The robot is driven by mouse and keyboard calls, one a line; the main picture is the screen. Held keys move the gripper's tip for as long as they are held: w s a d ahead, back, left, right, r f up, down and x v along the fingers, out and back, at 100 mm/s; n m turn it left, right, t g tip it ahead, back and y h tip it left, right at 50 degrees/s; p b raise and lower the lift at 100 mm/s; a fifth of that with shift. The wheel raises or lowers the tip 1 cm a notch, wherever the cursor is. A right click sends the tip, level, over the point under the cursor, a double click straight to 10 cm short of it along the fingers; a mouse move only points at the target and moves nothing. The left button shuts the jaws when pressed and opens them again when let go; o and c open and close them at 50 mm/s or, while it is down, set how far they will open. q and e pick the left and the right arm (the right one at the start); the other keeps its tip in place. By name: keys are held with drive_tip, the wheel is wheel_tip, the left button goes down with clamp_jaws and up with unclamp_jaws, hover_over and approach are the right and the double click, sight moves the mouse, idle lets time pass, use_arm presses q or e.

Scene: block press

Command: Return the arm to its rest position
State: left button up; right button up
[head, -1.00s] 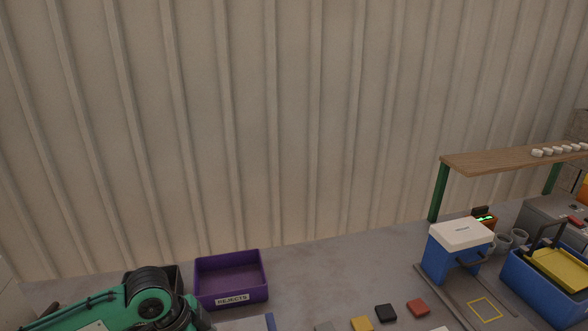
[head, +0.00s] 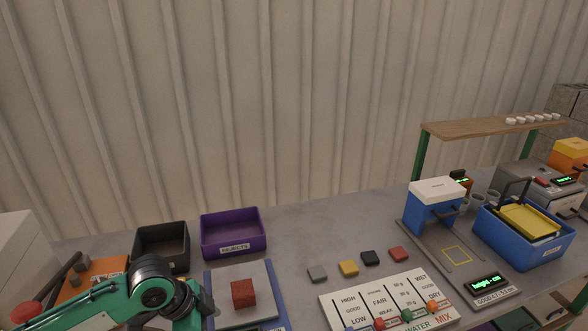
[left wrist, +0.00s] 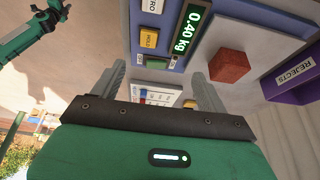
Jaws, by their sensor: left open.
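My left arm (head: 150,292) comes in at the lower left of the head view; its gripper is not clear there. In the left wrist view my left gripper (left wrist: 158,74) is open, with nothing between its fingers. A red block (head: 244,293) sits on the grey plate of a blue scale (head: 262,277), right of my arm. The block also shows in the left wrist view (left wrist: 229,67), apart from the fingers, and the scale display (left wrist: 190,30) reads 0.40 kg. Another green arm, seemingly my right, shows at upper left there; its gripper (left wrist: 50,14) is too small to read.
A purple REJECTS bin (head: 233,250) and a black bin (head: 160,260) stand behind my left arm. Several small coloured blocks lie in a row behind a labelled board (head: 375,300). A blue-and-white press (head: 436,212), blue crate (head: 515,260) and wooden shelf (head: 490,126) are at the right.

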use_arm(q)
drive_tip(key=s+d+f+n+t, duration=0.2)
drive_tip(key=s+d+f+n, duration=0.25)
drive_tip(key=s+d, duration=0.2)
drive_tip(key=s+a+f+n+y, duration=0.2)
drive_tip(key=s+a+f+n, duration=0.15)
drive_tip(key=s+a, duration=0.3)
drive_tip(key=s+a+f+n+y, duration=0.2)
drive_tip(key=s+a+f+n, duration=0.1)
drive_tip(key=s+a+n, duration=0.3)
wheel_tip(320, 180, down, 32)
drive_tip(key=s+m+g, duration=0.1)
drive_tip(key=s, duration=0.1)
drive_tip(key=s+a+f+g, duration=0.1)
drive_tip(key=s+a+f, duration=0.2)
drive_tip(key=s+f, duration=1.5)
drive_tip(key=shift+s+a+f+m+y, duration=0.2)
drive_tip(key=shift+s+f+m+y, duration=0.05)
drive_tip(key=shift+f+m+y, duration=0.1)
